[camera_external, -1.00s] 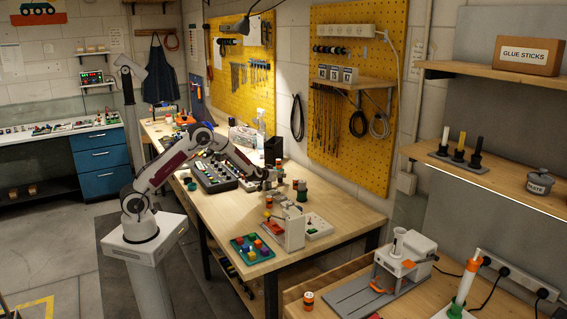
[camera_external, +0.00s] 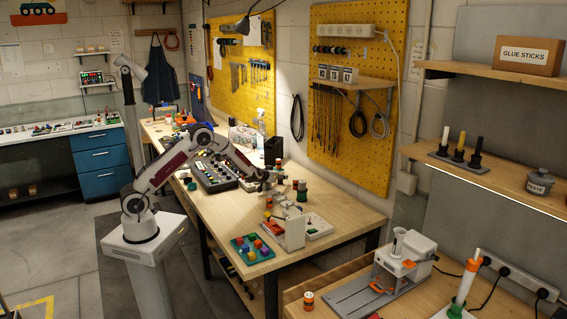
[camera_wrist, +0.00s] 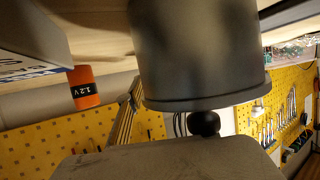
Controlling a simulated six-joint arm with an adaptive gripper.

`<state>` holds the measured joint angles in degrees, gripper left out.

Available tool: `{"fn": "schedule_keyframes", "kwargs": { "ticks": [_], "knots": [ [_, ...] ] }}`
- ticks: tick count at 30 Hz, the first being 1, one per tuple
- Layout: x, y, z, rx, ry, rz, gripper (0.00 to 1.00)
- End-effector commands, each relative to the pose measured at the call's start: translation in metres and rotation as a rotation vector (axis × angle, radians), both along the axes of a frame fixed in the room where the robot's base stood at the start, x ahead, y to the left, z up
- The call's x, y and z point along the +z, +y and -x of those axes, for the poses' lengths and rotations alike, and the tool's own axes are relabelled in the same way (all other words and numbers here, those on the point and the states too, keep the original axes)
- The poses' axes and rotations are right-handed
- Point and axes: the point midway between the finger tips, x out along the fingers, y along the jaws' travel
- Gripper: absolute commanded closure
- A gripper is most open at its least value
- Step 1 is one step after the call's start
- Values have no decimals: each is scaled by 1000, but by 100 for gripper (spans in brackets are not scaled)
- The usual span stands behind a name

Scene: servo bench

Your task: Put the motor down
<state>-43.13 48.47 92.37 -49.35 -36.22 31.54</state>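A grey cylinder, which looks like the motor (camera_wrist: 200,60), fills the upper middle of the wrist view, very close to the camera. A short dark shaft or knob sticks out of its lower end. A broad grey surface crosses the bottom of the wrist view; I cannot tell if it is part of my gripper. In the external view my gripper (camera_external: 264,178) is low over the right half of the workbench (camera_external: 225,213), among small parts. Its fingers are too small there to tell open from shut, and I cannot make out the motor.
An orange 1.2V battery (camera_wrist: 83,87) shows left of the cylinder in the wrist view. A black control panel (camera_external: 214,173) lies left of my gripper.

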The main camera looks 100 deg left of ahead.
Motion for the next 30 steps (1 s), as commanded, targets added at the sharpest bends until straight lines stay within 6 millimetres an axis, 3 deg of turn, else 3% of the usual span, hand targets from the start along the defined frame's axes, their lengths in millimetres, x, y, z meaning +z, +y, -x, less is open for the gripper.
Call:
{"fn": "schedule_keyframes", "kwargs": {
  "ticks": [5, 11, 30],
  "knots": [
    [8, 0, 2, 2, 1, 4, 63],
    [16, -14, 5, 1, 1, 2, 63],
    [47, -82, 26, -1, 0, 0, 63]
  ]
}}
